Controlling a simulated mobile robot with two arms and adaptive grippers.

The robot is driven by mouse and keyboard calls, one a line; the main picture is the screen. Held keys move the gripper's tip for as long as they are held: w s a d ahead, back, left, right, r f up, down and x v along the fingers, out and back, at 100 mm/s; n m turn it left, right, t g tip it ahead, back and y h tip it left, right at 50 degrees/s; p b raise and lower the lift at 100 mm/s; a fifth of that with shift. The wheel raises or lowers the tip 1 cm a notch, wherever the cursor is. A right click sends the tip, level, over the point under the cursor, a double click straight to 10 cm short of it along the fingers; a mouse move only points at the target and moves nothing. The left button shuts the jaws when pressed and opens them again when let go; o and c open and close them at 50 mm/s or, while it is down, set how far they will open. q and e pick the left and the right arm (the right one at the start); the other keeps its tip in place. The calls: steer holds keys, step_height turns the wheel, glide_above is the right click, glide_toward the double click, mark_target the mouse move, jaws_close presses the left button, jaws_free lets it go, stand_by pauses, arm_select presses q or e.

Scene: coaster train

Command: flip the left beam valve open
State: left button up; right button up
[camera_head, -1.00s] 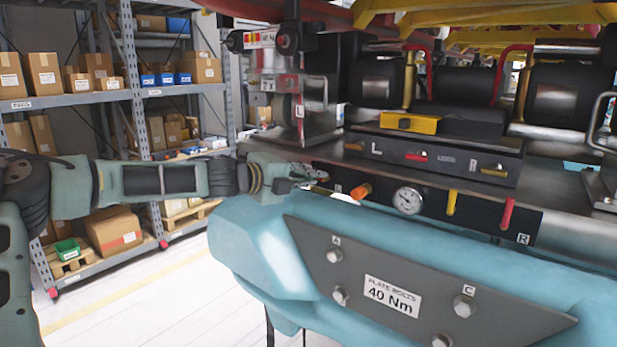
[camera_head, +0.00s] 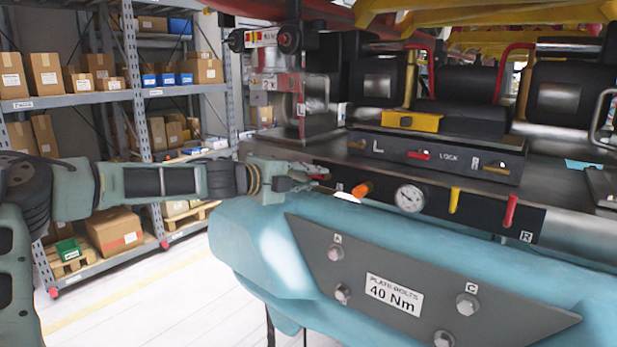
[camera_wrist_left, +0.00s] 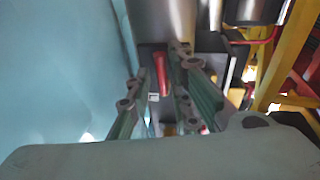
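My left gripper (camera_head: 318,174) is at the left end of the black valve panel (camera_head: 480,212) in the head view and largely hides what is there. In the left wrist view its fingers (camera_wrist_left: 163,82) are apart. A red lever (camera_wrist_left: 160,75), which seems to be the left beam valve, shows between them; I cannot tell whether they touch it. A small white label (camera_wrist_left: 154,97) is by its end. Farther right on the panel are an orange knob (camera_head: 361,190), a round gauge (camera_head: 408,199), a yellow lever (camera_head: 454,200) and a red lever (camera_head: 509,211) near the label R. My right gripper is not in view.
The blue beam (camera_head: 250,240) with its grey bolt plate (camera_head: 350,255) lies below the panel. A dark lock box (camera_head: 440,158) sits on the metal deck above. Shelving (camera_head: 140,100) with boxes stands at the left, with open floor before it.

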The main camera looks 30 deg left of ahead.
arm_select(q)
steer(key=shift+o, duration=0.6)
steer(key=shift+r, duration=0.1)
steer(key=shift+s+a+r, duration=0.15)
steer(key=shift+s+r, duration=0.05)
steer(key=shift+s, duration=0.3)
steer(key=v, duration=1.1)
steer(key=shift+f, duration=0.2)
